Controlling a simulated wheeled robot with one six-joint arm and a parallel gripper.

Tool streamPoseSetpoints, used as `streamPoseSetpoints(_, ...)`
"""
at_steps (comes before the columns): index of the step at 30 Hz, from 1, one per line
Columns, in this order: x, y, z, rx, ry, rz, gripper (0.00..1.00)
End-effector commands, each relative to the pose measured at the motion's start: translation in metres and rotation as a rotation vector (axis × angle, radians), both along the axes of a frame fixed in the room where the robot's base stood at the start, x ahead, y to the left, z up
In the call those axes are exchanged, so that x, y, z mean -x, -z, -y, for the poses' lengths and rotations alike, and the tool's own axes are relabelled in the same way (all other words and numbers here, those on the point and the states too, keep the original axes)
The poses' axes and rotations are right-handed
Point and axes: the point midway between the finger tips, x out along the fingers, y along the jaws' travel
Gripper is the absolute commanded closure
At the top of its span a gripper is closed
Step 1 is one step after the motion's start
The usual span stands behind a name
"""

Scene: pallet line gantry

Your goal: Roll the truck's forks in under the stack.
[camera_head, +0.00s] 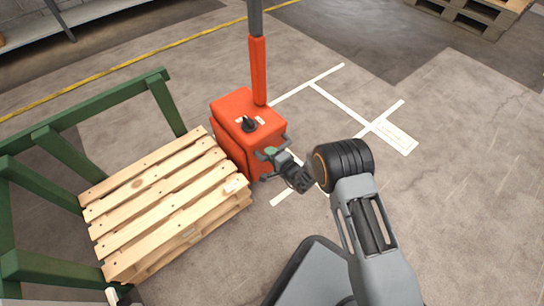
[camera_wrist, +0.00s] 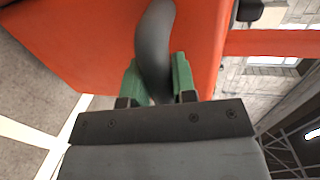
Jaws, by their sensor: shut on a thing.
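The orange-red truck (camera_head: 245,130) stands upright against the right end of the pallet stack (camera_head: 165,205), with a tall mast or tiller (camera_head: 258,70) and a black knob on top. Its forks do not show; the body and the slats hide that area. The stack is pale wood, low, with a small white label near its right end. My gripper (camera_head: 270,156) is at the truck's right side, its green fingers shut on a dark grey handle (camera_wrist: 155,40). In the wrist view the handle runs between both fingers, close to the truck's red face (camera_wrist: 85,35).
A green frame (camera_head: 85,108) borders the stack on its left and back. White floor lines (camera_head: 345,105) and bare concrete lie right of the truck. A yellow line (camera_head: 150,60) and a shelf (camera_head: 85,15) are behind; another pallet (camera_head: 475,15) is at the top right.

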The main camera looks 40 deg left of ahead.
Motion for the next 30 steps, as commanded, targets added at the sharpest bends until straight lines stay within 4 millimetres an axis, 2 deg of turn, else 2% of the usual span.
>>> streamPoseSetpoints(8, 0.0, 0.0, 0.0, 0.0, -0.006, 0.002, 1.0)
streamPoseSetpoints(9, 0.0, 0.0, 0.0, 0.0, -0.005, 0.002, 0.72)
streamPoseSetpoints(16, -0.004, 0.0, 0.003, -0.002, 0.005, 0.002, 0.5)
streamPoseSetpoints(25, -0.004, -0.002, 0.006, -0.001, 0.006, 0.001, 0.49)
streamPoseSetpoints(30, 0.002, -0.009, 0.026, 0.001, 0.006, 0.0, 0.49)
